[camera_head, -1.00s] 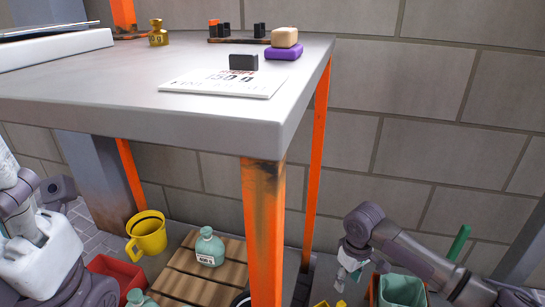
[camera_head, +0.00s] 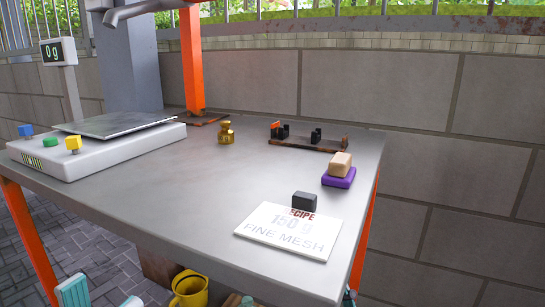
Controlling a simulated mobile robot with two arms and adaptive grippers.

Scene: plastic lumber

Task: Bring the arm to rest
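Neither of my grippers shows in the head view at this moment, so what they hold or touch is hidden. The grey table (camera_head: 180,208) on orange legs fills the middle of the view. A white card (camera_head: 286,236) reading "150 g FINE MESH" lies near its front right corner, with a small dark block (camera_head: 304,202) at the card's back edge.
A scale (camera_head: 95,163) stands on the table's left, its display (camera_head: 59,51) reading 0 g. A brass weight (camera_head: 226,133), a dark rack (camera_head: 310,143) and a tan block (camera_head: 340,164) on a purple one (camera_head: 338,182) are farther back. A yellow mug (camera_head: 189,290) is below.

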